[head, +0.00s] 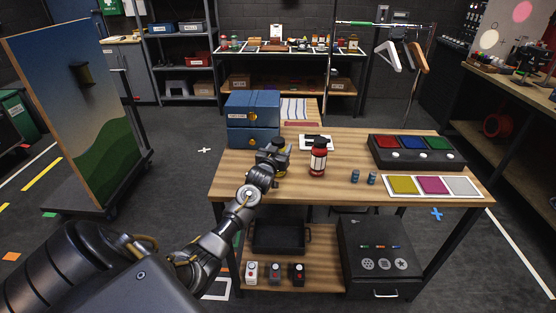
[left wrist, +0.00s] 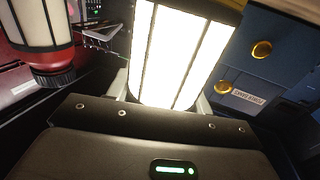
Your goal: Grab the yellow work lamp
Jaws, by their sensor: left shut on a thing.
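The yellow work lamp (head: 281,143) stands at the left part of the wooden table, mostly hidden behind my left gripper (head: 272,157) in the head view. In the left wrist view its pale, glowing, ribbed body (left wrist: 178,55) fills the top middle, between my fingers. My left gripper is shut on it. A red work lamp (head: 318,157) stands upright just to the right, apart from the gripper; it also shows at the upper left of the left wrist view (left wrist: 45,50). My right gripper is not in view.
Blue drawer boxes (head: 252,106) stand close behind the gripper on the left. The table's front middle is clear.

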